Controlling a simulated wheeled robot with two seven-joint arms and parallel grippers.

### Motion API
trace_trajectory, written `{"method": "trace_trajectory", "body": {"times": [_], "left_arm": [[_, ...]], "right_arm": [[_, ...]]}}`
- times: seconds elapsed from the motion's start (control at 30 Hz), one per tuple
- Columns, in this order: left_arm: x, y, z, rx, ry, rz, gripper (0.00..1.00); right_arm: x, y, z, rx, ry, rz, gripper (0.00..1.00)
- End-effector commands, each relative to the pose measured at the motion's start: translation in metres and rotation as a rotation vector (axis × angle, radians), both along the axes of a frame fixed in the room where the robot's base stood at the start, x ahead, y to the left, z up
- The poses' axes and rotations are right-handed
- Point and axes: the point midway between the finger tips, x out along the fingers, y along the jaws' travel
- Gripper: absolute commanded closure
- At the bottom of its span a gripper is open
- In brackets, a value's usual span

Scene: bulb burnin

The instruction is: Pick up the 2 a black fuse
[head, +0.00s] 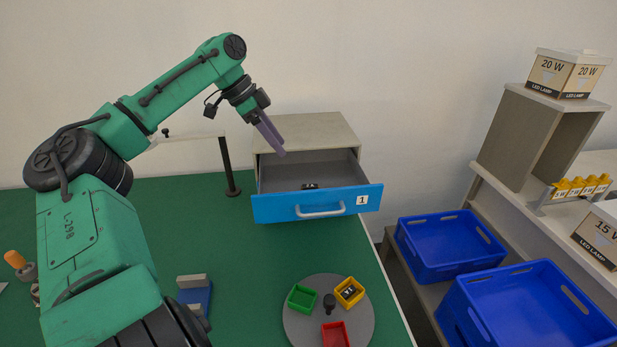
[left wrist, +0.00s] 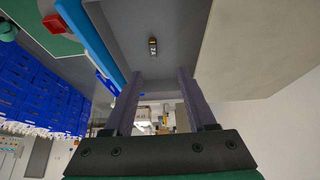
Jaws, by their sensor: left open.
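A small black fuse (left wrist: 153,46) with pale markings lies on the grey floor of the open drawer in the left wrist view. In the head view a small dark piece (head: 311,186) shows inside that drawer, partly hidden by the drawer front. The drawer has a blue front (head: 280,208) with a handle and a label reading 1. My left gripper (head: 280,149) is open and empty, above the drawer's left part and pointing down. Its two fingers (left wrist: 160,73) are apart in the left wrist view, with the fuse beyond them. My right gripper is not in view.
A grey turntable (head: 361,328) holds green (head: 303,299), yellow (head: 356,302) and red bins; a dark marked piece lies in the yellow one. A black post (head: 228,170) stands left of the cabinet (head: 310,128). Blue crates (head: 450,270) stand to the right. Green tabletop before the drawer is clear.

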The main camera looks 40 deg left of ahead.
Motion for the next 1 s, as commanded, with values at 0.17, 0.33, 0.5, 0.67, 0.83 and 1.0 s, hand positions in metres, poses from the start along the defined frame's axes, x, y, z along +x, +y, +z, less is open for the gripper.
{"method": "trace_trajectory", "body": {"times": [0.17, 0.33, 0.5, 0.67, 0.83, 1.0], "left_arm": [[0.016, -0.015, -0.040, -0.003, 0.007, -0.003, 0.44], [0.029, -0.025, -0.069, -0.001, 0.004, -0.001, 0.44], [0.036, -0.034, -0.089, -0.002, 0.007, -0.001, 0.44], [0.046, -0.042, -0.115, 0.000, 0.005, -0.001, 0.44], [0.049, -0.045, -0.120, -0.002, -0.001, 0.000, 0.44], [0.049, -0.044, -0.120, -0.002, -0.001, 0.000, 0.70]], "right_arm": [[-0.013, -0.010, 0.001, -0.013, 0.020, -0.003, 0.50], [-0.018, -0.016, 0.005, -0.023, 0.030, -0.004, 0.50], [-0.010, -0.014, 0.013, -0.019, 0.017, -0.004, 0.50], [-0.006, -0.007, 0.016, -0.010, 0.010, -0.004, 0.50], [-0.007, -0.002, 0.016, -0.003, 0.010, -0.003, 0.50], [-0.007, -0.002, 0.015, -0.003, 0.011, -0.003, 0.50]]}}
